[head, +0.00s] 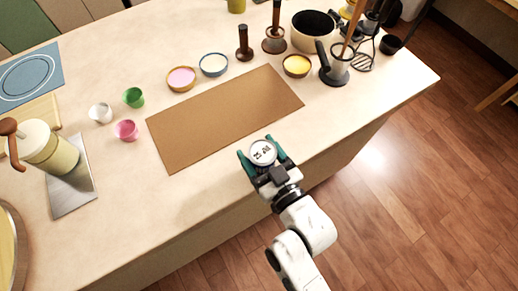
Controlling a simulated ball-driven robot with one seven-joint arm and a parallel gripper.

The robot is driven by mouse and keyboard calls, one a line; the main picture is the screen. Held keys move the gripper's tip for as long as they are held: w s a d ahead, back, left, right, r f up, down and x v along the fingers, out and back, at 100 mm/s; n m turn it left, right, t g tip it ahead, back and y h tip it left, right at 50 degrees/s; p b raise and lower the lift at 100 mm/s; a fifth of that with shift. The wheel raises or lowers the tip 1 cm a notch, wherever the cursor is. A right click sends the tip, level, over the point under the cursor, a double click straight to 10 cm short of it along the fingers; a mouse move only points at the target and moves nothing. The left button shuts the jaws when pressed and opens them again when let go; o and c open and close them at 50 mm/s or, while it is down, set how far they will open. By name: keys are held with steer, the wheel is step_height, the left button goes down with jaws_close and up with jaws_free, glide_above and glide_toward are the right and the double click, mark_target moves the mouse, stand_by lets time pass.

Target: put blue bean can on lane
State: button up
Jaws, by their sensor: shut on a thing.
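My gripper (261,159) has teal fingers on either side of a round can (263,151) with a white top and dark markings. It is shut on the can. The can's side is mostly hidden, so its blue colour does not show clearly. The can is near the counter's front edge, just below a brown rectangular mat (225,115), the only lane-like strip in view. The mat is bare. I cannot tell how high the can is above the counter.
Green (133,97), white (101,113) and pink (126,130) cups stand left of the mat. Bowls (181,78), tampers (244,44) and a pot (313,30) stand behind it. A pitcher (50,150) is at far left. The counter left of my gripper is clear.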

steer(key=shift+f, duration=0.15)
steer(key=o, duration=1.3)
steer(key=shift+o, duration=0.2)
steer(key=shift+r, duration=0.2)
steer(key=b+v, duration=0.3)
steer(key=v, duration=0.9)
